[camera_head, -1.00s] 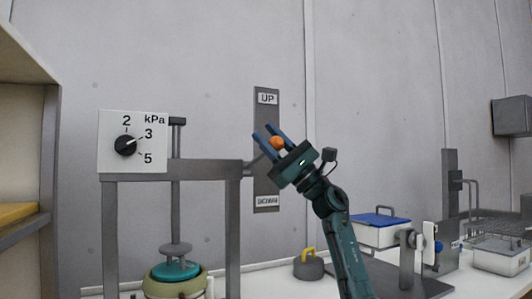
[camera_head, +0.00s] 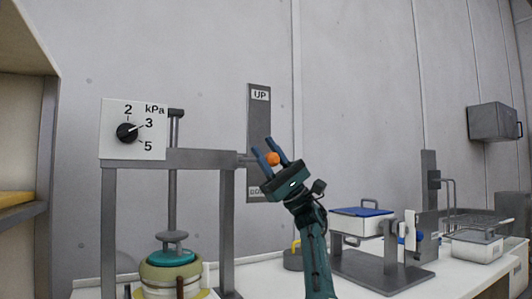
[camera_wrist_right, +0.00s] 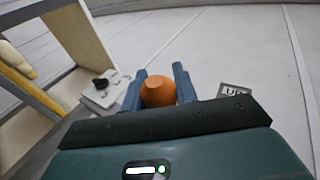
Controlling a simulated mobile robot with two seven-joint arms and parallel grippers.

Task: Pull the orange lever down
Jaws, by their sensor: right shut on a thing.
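The orange lever's round knob (camera_head: 273,158) sits between the fingers of my right gripper (camera_head: 273,149), in front of a grey upright plate (camera_head: 259,120). The plate is marked "UP" at the top; the lower label is partly covered by the gripper. The knob is below the middle of the plate, nearer the lower label. In the right wrist view the orange knob (camera_wrist_right: 158,91) lies between the two blue fingers (camera_wrist_right: 160,88), which are shut on it. My left gripper is not in view.
A grey frame (camera_head: 200,158) with a kPa dial panel (camera_head: 133,128) and a press over a greenish pot (camera_head: 170,275) stands left of the lever. A shelf (camera_head: 28,130) is at far left.

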